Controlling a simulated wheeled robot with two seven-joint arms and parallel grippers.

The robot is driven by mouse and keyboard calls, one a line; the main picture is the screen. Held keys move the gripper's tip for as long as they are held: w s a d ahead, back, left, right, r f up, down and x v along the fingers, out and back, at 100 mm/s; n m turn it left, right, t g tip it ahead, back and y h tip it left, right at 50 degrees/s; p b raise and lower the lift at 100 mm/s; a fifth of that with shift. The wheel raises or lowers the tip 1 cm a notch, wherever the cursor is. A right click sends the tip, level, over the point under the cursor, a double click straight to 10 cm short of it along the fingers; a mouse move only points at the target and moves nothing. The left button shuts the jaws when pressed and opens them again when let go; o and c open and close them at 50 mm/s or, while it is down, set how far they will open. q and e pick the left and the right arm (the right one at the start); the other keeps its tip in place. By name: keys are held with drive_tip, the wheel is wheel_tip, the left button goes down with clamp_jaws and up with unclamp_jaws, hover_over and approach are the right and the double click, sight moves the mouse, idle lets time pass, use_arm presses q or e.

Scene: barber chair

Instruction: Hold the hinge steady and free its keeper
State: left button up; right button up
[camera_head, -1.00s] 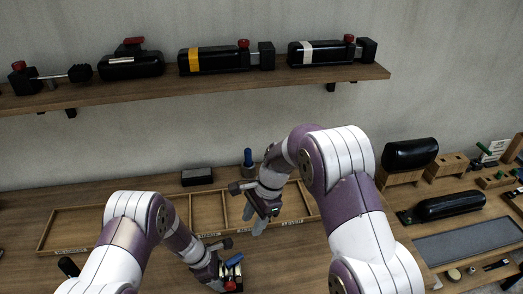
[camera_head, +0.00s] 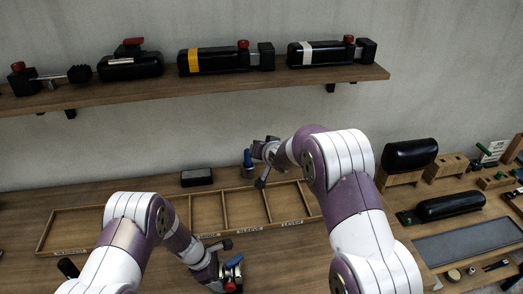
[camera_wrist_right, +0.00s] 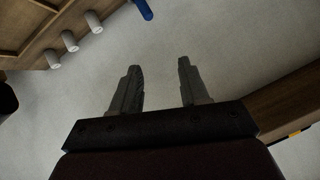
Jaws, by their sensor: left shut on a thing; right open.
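A small dark piece with blue and red parts (camera_head: 233,271), which looks like the hinge, is low on the bench in the head view. My left gripper (camera_head: 229,283) is shut on it; the arm and the gripper hide part of it. I cannot tell which part is the keeper. My right gripper (camera_wrist_right: 160,88) is open and empty in the right wrist view. In the head view it is at the back of the bench, beside a blue-handled tool (camera_head: 247,158). The blue handle's end also shows at the top of the wrist view (camera_wrist_right: 144,9).
A divided wooden tray (camera_head: 225,208) lies across the bench, its visible compartments empty. A black box (camera_head: 196,177) stands behind it. A wall shelf (camera_head: 200,87) with black cylinders is above. A black roll (camera_head: 451,205) and a grey mat (camera_head: 468,242) are at right.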

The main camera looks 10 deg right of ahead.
drive_tip(key=shift+w+r, duration=0.1)
drive_tip(key=shift+r, duration=0.05)
drive_tip(key=c, duration=0.7)
drive_tip(key=shift+a+r, duration=0.1)
drive_tip(key=shift+a, duration=0.1)
clamp_jaws()
drive_tip(key=s+a+f+m+g+y, duration=0.1)
drive_tip(key=s+f+m, duration=0.3)
drive_tip(key=s, duration=0.8)
drive_tip(key=s+a+f+m+g+y, duration=0.15)
drive_tip(key=s+f, duration=0.35)
drive_tip(key=s, duration=0.8)
drive_tip(key=s+a+f+m+g, duration=0.15)
drive_tip(key=s+f, duration=0.35)
drive_tip(key=s, duration=0.7)
drive_tip(key=m+t, duration=0.1)
drive_tip(key=m, duration=0.1)
approach(239, 262)
wheel_tip(239, 262, down, 4)
drive_tip(key=shift+w+a+f, duration=0.1)
drive_tip(key=shift+w+a, duration=0.2)
drive_tip(key=shift+w, duration=0.3)
drive_tip(key=shift+w+a+f, duration=0.1)
drive_tip(key=shift+w+a, duration=0.2)
drive_tip(key=shift+w, duration=0.3)
drive_tip(key=shift+w+a+f, duration=0.1)
drive_tip(key=shift+w+a, duration=0.2)
drive_tip(key=shift+w, duration=0.3)
